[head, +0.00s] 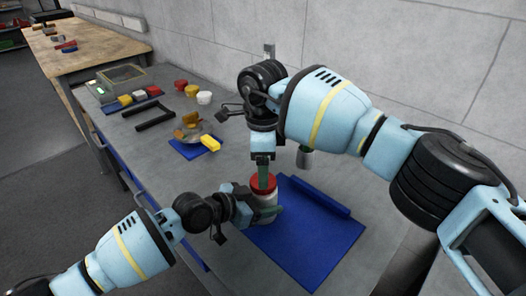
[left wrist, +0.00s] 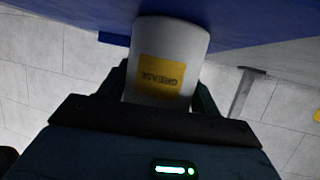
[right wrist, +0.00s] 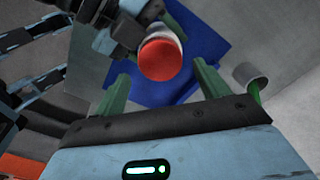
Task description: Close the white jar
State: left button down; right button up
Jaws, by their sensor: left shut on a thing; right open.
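The white jar (head: 267,201) stands upright at the blue mat, with a red lid (head: 263,183) on top. I cannot tell whether the lid is fully seated. In the left wrist view the jar (left wrist: 172,50) shows a yellow "GREASE" label; its lid is out of that view. My left gripper (head: 254,206) is shut on the jar's side. My right gripper (head: 264,172) is open and points down just above the lid. In the right wrist view the red lid (right wrist: 160,58) lies between and beyond its open fingers; no contact shows.
The blue mat (head: 313,240) has a raised strip along its far side. A grey cylinder (head: 305,157) stands behind the jar. A yellow block (head: 210,143), small jars (head: 192,90) and a black bracket (head: 148,115) lie farther left. The mat's front right is clear.

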aim_at(263, 199)
jog(key=shift+f, duration=1.9)
jog(key=c, duration=1)
jog(key=shift+m, duration=1.6)
jog(key=o, duration=1.1)
jog(key=shift+c, duration=0.2)
jog(key=shift+r, duration=0.15)
